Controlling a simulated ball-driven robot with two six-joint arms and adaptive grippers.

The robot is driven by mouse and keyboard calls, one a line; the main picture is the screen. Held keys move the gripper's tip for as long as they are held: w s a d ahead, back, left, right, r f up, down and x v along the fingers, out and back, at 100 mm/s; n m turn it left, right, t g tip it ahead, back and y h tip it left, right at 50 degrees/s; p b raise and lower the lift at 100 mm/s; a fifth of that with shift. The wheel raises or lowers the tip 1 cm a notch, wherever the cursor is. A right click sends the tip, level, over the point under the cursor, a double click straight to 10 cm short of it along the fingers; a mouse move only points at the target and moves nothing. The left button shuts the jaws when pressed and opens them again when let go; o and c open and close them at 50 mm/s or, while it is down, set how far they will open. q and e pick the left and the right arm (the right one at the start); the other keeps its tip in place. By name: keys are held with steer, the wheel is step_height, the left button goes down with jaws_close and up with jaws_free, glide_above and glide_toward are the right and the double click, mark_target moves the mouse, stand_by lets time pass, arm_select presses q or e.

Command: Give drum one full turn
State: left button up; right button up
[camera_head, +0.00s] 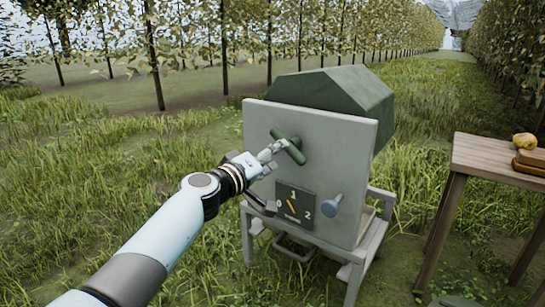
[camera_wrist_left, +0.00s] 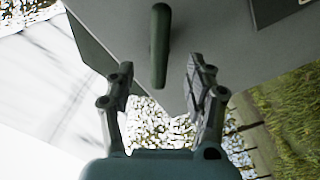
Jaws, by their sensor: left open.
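The green faceted drum (camera_head: 340,90) sits behind an upright grey panel (camera_head: 345,150) on a grey stand. A dark green bar handle (camera_head: 287,145) sticks out on the panel's front, tilted down to the right. My left gripper (camera_head: 270,157) is open, close in front of the handle. In the left wrist view the handle (camera_wrist_left: 160,45) lies between the lines of the two spread fingers (camera_wrist_left: 160,85), with gaps on both sides. A dark dial (camera_head: 294,205) marked 0, 1 and 2 has an orange pointer; its exact reading is unclear. My right gripper is not in view.
A wooden table (camera_head: 490,155) at the right bears a yellow pear (camera_head: 524,140) and a brown board or tray. Grass surrounds the stand, with rows of trees behind.

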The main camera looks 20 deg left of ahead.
mark_target(287, 152)
arm_select(q)
steer(key=shift+b+x, duration=1.2)
steer(key=shift+x, duration=1.55)
steer(key=shift+w+d, duration=0.15)
steer(key=shift+w, duration=0.2)
steer(key=shift+c, duration=0.3)
